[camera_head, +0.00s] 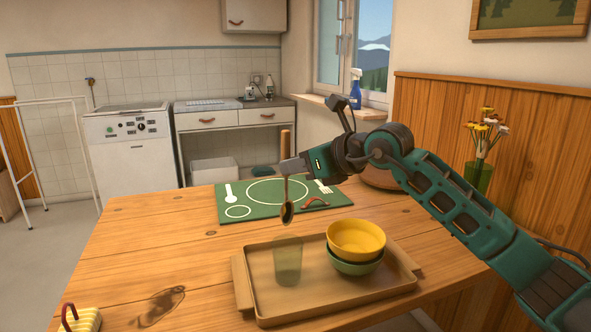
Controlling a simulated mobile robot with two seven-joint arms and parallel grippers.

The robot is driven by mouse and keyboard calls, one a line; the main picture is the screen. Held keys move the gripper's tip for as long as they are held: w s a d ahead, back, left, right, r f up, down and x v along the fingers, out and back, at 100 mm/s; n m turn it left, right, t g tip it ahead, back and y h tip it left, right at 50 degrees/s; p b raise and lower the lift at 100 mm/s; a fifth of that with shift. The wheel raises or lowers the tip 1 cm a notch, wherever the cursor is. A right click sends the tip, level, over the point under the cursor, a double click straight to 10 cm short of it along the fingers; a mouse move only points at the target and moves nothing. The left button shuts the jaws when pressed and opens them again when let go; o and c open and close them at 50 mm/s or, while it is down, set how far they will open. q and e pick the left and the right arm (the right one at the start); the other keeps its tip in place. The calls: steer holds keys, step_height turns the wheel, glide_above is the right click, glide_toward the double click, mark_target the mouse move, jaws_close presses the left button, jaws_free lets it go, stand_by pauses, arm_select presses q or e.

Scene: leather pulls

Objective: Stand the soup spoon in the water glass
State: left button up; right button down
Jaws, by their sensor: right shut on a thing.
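My right gripper (290,166) is shut on the soup spoon (287,212). It holds the spoon upright in the air, with the wooden handle end up and the dark bowl hanging down. The water glass (287,262) is a clear greenish tumbler standing in the left part of the wooden tray (262,312). In the picture the spoon's bowl is a little above the glass rim, apart from it. I cannot tell how far behind the rim it is. My left gripper is not in view.
A yellow bowl (356,236) sits in a green bowl (354,264) on the tray, right of the glass. A green placemat (222,205) with white outlines lies behind, with a reddish-brown strap (314,202) on it. A striped item (85,320) is at front left. The left tabletop is mostly clear.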

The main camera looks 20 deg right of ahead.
steer(key=b, duration=0.4)
glide_above(288, 220)
steer(key=s+d, duration=0.1)
steer(key=s, duration=0.1)
steer(key=shift+d+f, duration=0.1)
steer(key=shift+f, duration=2.6)
steer(key=shift+f+b, duration=0.85)
steer(key=shift+f, duration=0.95)
steer(key=shift+f+b, duration=0.55)
steer(key=shift+b, duration=0.1)
steer(key=shift+f+b, duration=0.4)
steer(key=shift+f, duration=0.6)
steer(key=c, duration=1)
jaws_free()
